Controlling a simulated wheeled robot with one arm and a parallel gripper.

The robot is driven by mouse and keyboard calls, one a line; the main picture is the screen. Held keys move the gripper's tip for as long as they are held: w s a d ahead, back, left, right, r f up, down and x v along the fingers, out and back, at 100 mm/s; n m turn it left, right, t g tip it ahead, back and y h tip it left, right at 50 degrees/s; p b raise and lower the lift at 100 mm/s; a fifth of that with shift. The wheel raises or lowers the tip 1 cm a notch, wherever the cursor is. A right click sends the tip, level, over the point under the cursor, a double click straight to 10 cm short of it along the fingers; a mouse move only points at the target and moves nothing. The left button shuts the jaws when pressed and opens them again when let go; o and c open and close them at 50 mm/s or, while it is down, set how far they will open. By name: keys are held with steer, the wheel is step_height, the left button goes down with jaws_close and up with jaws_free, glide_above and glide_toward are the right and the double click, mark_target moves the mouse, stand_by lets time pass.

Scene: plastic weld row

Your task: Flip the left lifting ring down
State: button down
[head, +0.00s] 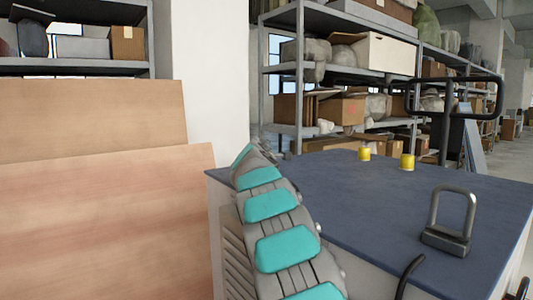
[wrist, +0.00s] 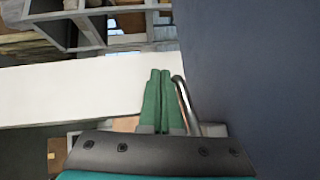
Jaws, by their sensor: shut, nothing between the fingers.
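One lifting ring (head: 452,225), a grey metal loop on a block, stands upright at the right of the dark blue cabinet top (head: 350,190). In the wrist view my gripper (wrist: 159,72) has its two green fingers shut together, with nothing between them. A thin bent metal bar (wrist: 184,100) stands just right of the fingers, close beside them; it looks like part of the left lifting ring. I cannot tell whether it touches them. In the head view my arm hides my gripper and any left ring.
Two yellow caps (head: 364,154) (head: 407,161) stand at the back of the cabinet top. A black handle frame (head: 452,98) rises behind it. Wooden boards (head: 100,220) stand at the left. A black curved bar (head: 408,277) is at the front edge. The middle of the top is clear.

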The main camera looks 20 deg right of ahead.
steer(key=b+v, duration=0.1)
steer(key=v, duration=0.6)
steer(key=shift+r, duration=0.15)
steer(key=shift+s+a, duration=0.15)
stand_by(0.3)
